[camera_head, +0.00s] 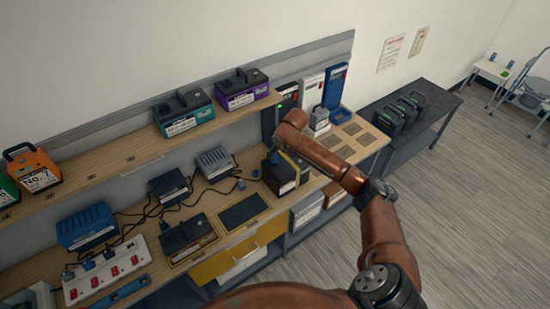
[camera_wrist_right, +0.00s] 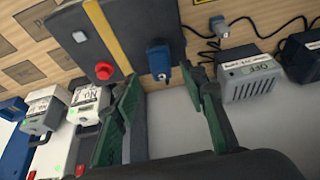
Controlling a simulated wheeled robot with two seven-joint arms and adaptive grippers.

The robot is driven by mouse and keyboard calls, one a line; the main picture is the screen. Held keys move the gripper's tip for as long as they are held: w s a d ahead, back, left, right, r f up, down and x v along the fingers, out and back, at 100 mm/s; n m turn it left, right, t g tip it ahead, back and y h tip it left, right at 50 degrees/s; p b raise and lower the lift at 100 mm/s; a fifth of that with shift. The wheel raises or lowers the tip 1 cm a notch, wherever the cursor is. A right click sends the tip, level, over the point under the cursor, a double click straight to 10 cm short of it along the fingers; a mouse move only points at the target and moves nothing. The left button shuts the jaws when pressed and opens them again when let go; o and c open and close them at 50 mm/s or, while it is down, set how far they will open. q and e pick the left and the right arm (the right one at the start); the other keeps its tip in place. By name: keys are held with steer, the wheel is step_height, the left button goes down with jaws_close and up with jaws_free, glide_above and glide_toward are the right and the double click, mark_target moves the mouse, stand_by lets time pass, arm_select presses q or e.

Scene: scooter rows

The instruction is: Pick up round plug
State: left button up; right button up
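My right gripper (camera_wrist_right: 167,80) is open in the right wrist view, its two green-padded fingers apart. A blue plug (camera_wrist_right: 160,59) shows in the gap just past the fingertips, at the edge of a black box (camera_wrist_right: 118,38) with a yellow stripe; I cannot tell whether it touches the box. A second blue plug (camera_wrist_right: 218,25) with a dark cable lies on the wooden bench. Which plug is the round one is not clear. In the head view the right arm reaches over the black box (camera_head: 287,180), and the wrist mostly hides the gripper. My left gripper is not in view.
Grey chargers (camera_head: 215,162) and cables lie on the bench left of the box. A dark mat (camera_head: 242,211) lies in front. A white power strip (camera_head: 105,274) is at the near left. The shelf (camera_head: 105,161) behind carries battery packs. Chargers (camera_head: 335,85) stand at the back right.

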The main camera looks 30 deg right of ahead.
mark_target(275, 159)
steer(key=x, duration=0.4)
steer(key=shift+w+a+r, duration=0.1)
steer(key=shift+a, duration=0.05)
steer(key=shift+w+f, duration=0.1)
steer(key=shift+f, duration=0.3)
steer(key=c, duration=0.8)
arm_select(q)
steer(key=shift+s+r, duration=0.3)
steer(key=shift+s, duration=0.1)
arm_select(e)
jaws_close()
